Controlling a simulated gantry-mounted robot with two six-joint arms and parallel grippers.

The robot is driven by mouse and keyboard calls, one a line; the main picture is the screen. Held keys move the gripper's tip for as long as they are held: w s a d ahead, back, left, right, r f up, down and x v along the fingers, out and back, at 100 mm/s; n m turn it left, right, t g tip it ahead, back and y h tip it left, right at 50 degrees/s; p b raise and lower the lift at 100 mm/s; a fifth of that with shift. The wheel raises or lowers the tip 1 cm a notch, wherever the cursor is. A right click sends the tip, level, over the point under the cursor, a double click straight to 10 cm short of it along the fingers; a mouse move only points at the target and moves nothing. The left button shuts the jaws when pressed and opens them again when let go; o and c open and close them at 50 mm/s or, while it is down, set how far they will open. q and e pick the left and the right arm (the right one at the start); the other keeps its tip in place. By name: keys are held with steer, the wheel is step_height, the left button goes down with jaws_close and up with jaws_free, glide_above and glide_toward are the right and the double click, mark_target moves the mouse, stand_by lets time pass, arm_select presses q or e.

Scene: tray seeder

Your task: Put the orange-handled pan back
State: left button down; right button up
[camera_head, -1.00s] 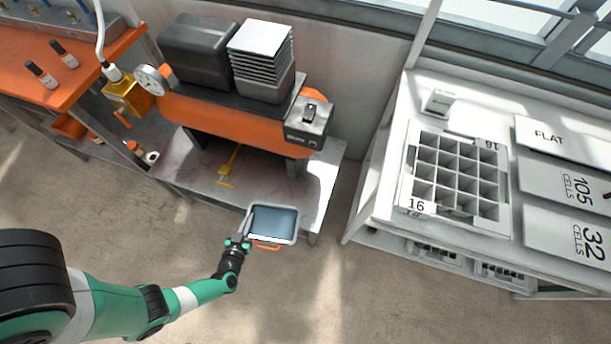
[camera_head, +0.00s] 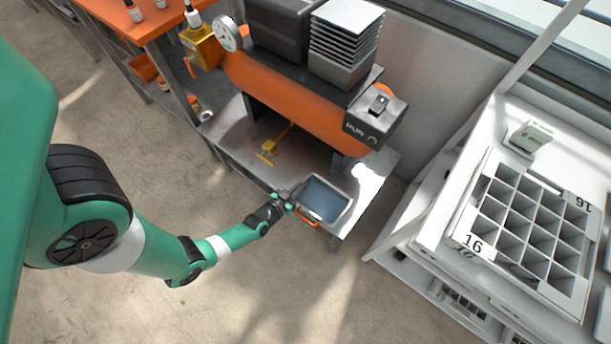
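The pan (camera_head: 326,197) is a shallow grey rectangular tray with a bluish inside and an orange handle (camera_head: 308,217) on its near side. It is at the front edge of the grey low shelf under the orange machine. My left gripper (camera_head: 289,199) is at the pan's near left corner, beside the handle. The fingers are small and dark here, so I cannot tell whether they are closed on the pan or only touching it. My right gripper is not in view.
The orange machine (camera_head: 290,105) stands above the grey shelf (camera_head: 232,140), with a yellow tool (camera_head: 273,144) lying under it. Stacked black trays (camera_head: 343,50) sit on top. A white bench with a celled tray (camera_head: 478,243) stands at right. Open floor lies in front.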

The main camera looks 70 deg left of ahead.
arm_select(q)
steer(key=f+b, duration=0.1)
steer(key=w+a+f, duration=0.1)
steer(key=a+f+b, duration=0.1)
steer(key=shift+w+f+b, duration=0.2)
steer(key=shift+f+b, duration=0.1)
steer(key=shift+f, duration=0.1)
steer(key=shift+w+a, duration=0.15)
steer(key=shift+w, duration=0.1)
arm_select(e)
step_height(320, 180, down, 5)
arm_select(q)
steer(key=f+b, duration=0.4)
steer(key=shift+w+a, duration=0.25)
steer(key=shift+a, duration=0.1)
steer(key=shift+s+d, duration=0.1)
steer(key=shift+f, duration=0.15)
steer(key=c, duration=1.1)
jaws_free()
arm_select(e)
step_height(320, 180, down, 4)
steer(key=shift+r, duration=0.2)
